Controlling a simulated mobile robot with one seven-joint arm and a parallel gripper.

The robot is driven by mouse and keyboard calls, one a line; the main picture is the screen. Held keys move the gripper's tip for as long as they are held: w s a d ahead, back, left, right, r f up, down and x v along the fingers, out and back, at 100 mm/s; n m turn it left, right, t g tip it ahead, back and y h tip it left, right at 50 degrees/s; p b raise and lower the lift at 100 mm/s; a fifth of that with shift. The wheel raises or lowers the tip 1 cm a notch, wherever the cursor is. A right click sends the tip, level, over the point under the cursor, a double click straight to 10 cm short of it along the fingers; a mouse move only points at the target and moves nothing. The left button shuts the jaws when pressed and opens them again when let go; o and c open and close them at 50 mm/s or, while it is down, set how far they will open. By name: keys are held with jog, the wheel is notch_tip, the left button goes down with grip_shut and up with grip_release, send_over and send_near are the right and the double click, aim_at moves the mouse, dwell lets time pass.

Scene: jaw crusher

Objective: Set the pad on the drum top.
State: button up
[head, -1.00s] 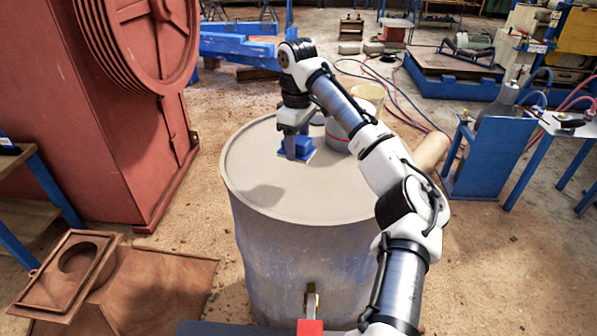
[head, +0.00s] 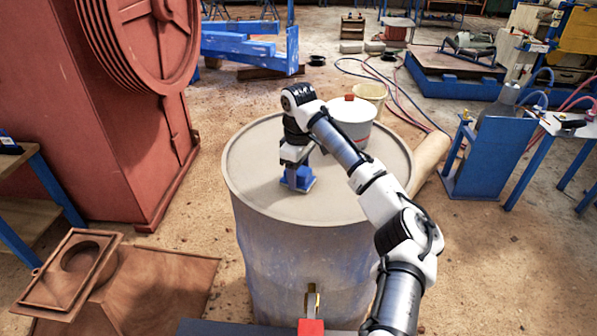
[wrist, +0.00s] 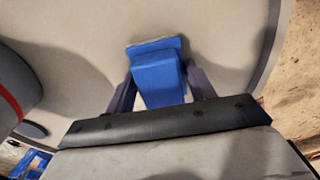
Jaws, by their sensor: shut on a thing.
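The pad (head: 298,184) is a blue block on a flat base with a thin greenish edge. My gripper (head: 296,170) is shut on its blue block, over the near middle of the drum top (head: 255,165). The pad is upright with its base low over the drum top; I cannot tell whether it touches. In the wrist view the pad (wrist: 158,80) sits between the two dark fingers of my gripper (wrist: 160,92), with the pale drum top (wrist: 225,30) beyond. The underside of the pad is hidden.
A white lidded pot (head: 352,125) with a red knob stands on the far right of the drum top. A beige bucket (head: 372,93) is behind it. A red machine (head: 110,130) rises on the left. The left part of the drum top is bare.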

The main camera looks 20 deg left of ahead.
jog(key=o, duration=0.9)
jog(key=shift+f, duration=0.1)
